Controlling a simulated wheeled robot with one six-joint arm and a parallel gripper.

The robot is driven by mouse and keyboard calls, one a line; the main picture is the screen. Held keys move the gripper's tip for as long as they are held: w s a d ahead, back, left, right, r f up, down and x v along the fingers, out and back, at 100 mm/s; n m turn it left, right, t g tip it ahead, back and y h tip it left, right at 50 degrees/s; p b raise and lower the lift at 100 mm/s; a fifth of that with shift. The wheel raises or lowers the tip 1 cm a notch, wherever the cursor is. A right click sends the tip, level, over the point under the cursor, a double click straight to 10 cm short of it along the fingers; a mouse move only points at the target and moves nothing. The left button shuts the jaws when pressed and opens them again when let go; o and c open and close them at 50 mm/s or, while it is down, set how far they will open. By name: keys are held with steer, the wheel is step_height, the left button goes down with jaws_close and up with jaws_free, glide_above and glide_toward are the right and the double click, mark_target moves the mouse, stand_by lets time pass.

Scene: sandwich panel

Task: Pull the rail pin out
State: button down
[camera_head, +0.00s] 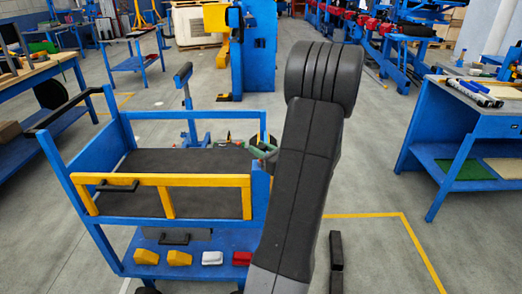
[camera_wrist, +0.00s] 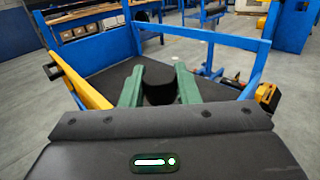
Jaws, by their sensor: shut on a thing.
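My gripper (camera_wrist: 158,82) has two green fingers, which reach over the cart in the wrist view. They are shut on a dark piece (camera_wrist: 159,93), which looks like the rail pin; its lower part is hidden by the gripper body. In the head view my gripper (camera_head: 263,148) shows only partly beside my dark arm, near the right end of the yellow rail (camera_head: 205,181). The rail crosses the front side of the blue cart (camera_head: 83,160) and bears a black handle (camera_head: 118,187) toward its left end. I cannot tell whether the pin still sits in the rail.
The cart's dark deck (camera_head: 180,162) is bare. Yellow blocks (camera_head: 146,256), a white block (camera_head: 212,258) and a red block (camera_head: 242,258) lie on its lower shelf. A blue workbench (camera_head: 480,120) stands at right, another bench (camera_head: 40,75) at left.

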steer(key=c, duration=1.1)
jaws_free()
steer(key=shift+r, duration=0.25)
steer(key=shift+d, duration=0.1)
steer(key=v, duration=1.3)
steer(key=shift+s+d, duration=0.2)
steer(key=shift+s, duration=0.1)
steer(key=shift+w, duration=0.1)
steer(key=x, duration=1.4)
steer(key=shift+f, duration=0.3)
steer(key=shift+s, duration=0.2)
